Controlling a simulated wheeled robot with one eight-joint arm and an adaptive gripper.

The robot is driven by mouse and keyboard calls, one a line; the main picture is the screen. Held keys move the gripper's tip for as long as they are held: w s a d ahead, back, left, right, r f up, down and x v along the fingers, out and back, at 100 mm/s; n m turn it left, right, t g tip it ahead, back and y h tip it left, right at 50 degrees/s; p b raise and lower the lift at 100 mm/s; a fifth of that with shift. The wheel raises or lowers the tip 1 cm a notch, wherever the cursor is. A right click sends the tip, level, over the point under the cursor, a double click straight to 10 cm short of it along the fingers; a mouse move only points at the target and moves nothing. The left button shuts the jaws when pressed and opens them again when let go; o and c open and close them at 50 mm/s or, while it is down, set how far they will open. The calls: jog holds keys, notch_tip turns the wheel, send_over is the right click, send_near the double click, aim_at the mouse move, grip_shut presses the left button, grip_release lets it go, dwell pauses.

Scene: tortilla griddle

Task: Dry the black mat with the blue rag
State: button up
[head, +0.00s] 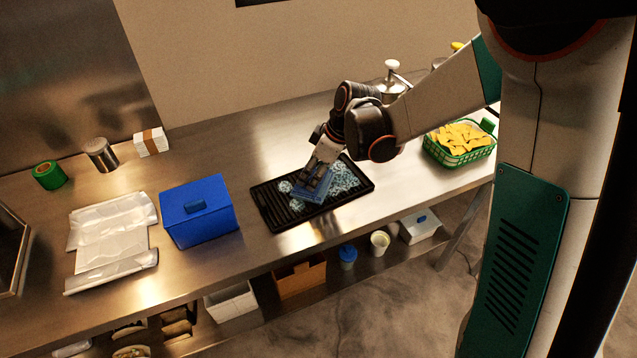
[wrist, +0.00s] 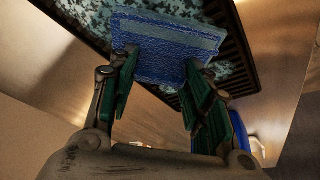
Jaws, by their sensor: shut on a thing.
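The black mat (head: 271,210) is a ribbed tray-like mat lying on the steel counter, with pale blue wet-looking patches over its middle and right part. The blue rag (head: 314,186) is on the mat under my gripper (head: 312,180). In the wrist view the rag (wrist: 165,55) is a folded, textured blue pad with a paler band, and my gripper (wrist: 158,75) has its two green-padded fingers on it. The mat's dark ribbed edge (wrist: 238,60) shows beside the rag. The rag covers part of the mat's middle.
A blue lidded box (head: 200,222) stands left of the mat, with plastic sheets (head: 110,240) beyond it. A green basket of yellow chips (head: 460,142) is to the right. A metal pot (head: 391,82) stands behind my arm. Counter behind the mat is clear.

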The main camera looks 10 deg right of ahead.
aim_at(333, 175)
jog(key=shift+s+d, duration=0.1)
jog(key=shift+w+d, duration=0.15)
jog(key=shift+d, duration=1.05)
jog(key=shift+w+d, duration=0.1)
jog(key=shift+d, duration=1.1)
jog(key=shift+w+d+b, duration=0.2)
jog(key=shift+d+b, duration=0.1)
jog(key=shift+d, duration=1.2)
jog(key=shift+a, duration=0.6)
jog(key=shift+w, duration=1.7)
